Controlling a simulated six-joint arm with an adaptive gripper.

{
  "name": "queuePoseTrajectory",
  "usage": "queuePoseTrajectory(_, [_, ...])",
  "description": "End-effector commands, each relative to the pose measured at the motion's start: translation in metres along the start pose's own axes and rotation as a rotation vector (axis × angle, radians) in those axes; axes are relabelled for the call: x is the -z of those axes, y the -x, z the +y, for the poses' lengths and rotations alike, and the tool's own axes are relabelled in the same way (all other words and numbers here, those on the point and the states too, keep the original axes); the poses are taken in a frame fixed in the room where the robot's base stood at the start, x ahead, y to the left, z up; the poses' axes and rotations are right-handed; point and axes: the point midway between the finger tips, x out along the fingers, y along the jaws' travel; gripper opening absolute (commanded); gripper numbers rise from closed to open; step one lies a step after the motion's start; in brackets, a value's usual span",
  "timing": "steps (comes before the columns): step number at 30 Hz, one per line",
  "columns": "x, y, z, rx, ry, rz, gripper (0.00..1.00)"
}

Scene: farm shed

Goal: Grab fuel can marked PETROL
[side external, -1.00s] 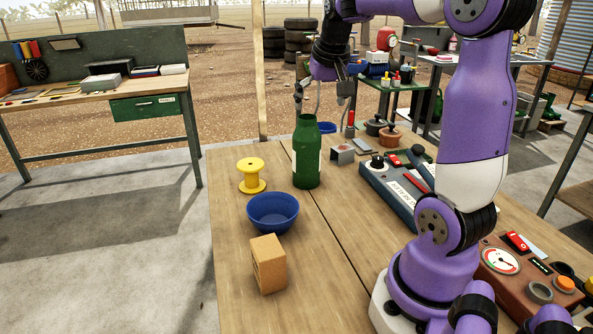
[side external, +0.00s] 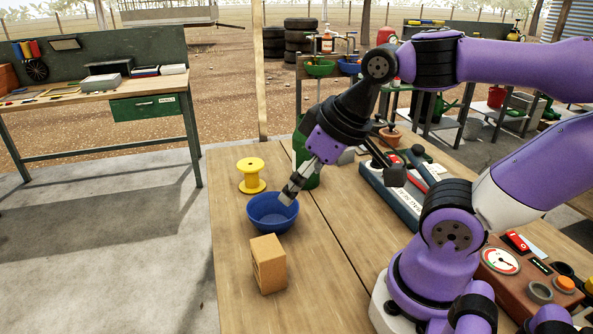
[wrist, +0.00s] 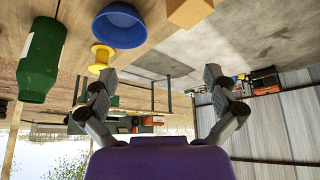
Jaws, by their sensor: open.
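I can read no PETROL marking on anything in these views, and I cannot pick out a fuel can. My gripper (side external: 290,193) is open and empty, tilted down, its fingertips overlapping the blue bowl (side external: 262,216) in the side view. The wrist view also shows both fingers of my gripper (wrist: 160,95) spread wide with nothing between them. A green bottle (side external: 312,181) stands upright behind my gripper, partly hidden by it. The bottle (wrist: 40,58) shows whole in the wrist view, with a pale label.
A yellow spool (side external: 251,176) stands behind the bowl, and a cardboard box (side external: 268,264) in front of it. A long toolbox-like case (side external: 388,198) and a red-brown gauge panel (side external: 500,262) lie to the right. The table's front left is clear.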

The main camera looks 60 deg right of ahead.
Motion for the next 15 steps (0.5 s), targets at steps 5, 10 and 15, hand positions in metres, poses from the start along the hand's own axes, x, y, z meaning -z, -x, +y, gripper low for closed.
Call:
queuePoseTrajectory(5, [0.0,0.0,0.001,-0.001,-0.002,-0.001,1.0])
queuePoseTrajectory(10, [0.003,-0.005,0.005,-0.018,0.027,-0.007,1.0])
queuePoseTrajectory(15, [0.017,-0.038,0.038,-0.153,0.274,-0.066,1.0])
